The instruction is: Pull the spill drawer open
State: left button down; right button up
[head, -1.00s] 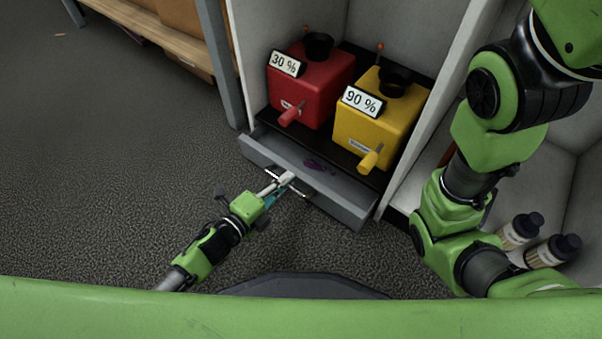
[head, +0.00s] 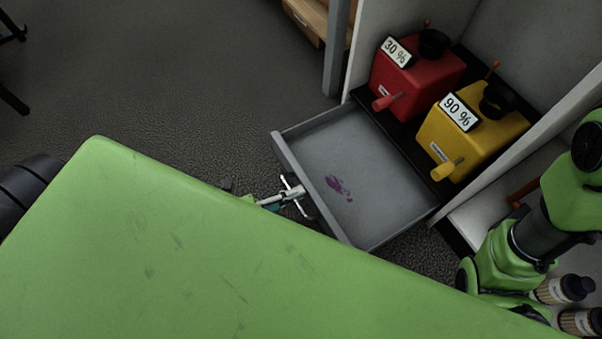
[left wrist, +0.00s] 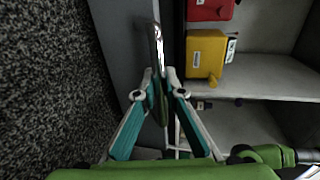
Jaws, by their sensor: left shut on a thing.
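The grey spill drawer (head: 375,150) stands well out from the cabinet below the two canisters, with a purple stain (head: 338,186) on its floor. My left gripper (head: 293,194) is at the middle of the drawer front. In the left wrist view my left gripper (left wrist: 158,76) is shut on the metal drawer handle (left wrist: 157,42), and the drawer front (left wrist: 120,30) shows beside it. Most of my left arm is hidden behind my green body. My right gripper is out of view.
A red canister (head: 420,82) marked 30 % and a yellow canister (head: 478,140) marked 90 % sit above the drawer. Dark-capped bottles (head: 560,290) stand at lower right near my right arm. The floor left of the drawer is clear.

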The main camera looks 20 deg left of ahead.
pick_arm(q)
jog(key=c, duration=2.1)
grip_release()
jog(key=v, duration=1.2)
